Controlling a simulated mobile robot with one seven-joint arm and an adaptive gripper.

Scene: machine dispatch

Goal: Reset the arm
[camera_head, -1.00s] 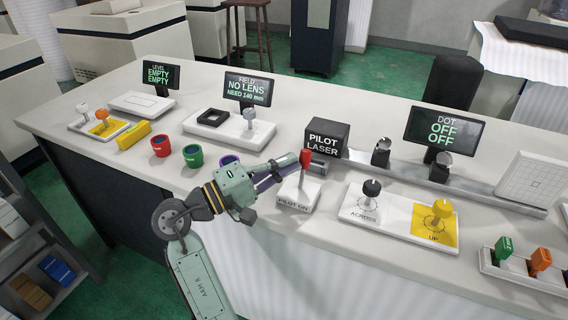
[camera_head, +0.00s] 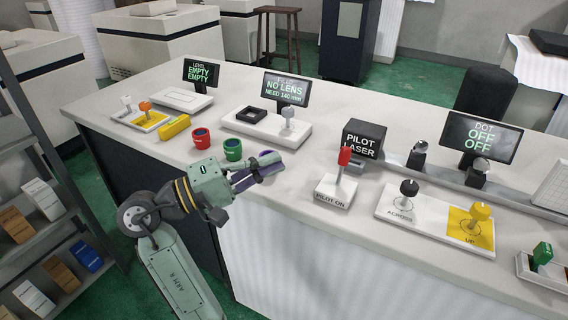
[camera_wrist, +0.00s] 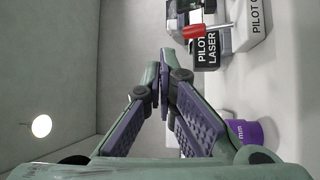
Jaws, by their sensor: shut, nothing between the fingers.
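My arm (camera_head: 168,262) reaches up from the lower left to the counter's front edge. My gripper (camera_head: 262,172) is shut and empty, pointing right, beside the purple cup. In the wrist view its two fingers (camera_wrist: 161,68) meet at the tips, with nothing between them. The purple cup (camera_wrist: 252,133) stands at the right of the fingers there. In the head view the gripper partly hides this cup.
The pilot laser box (camera_head: 362,139) stands behind the lever. A shelf (camera_head: 50,235) stands at the left.

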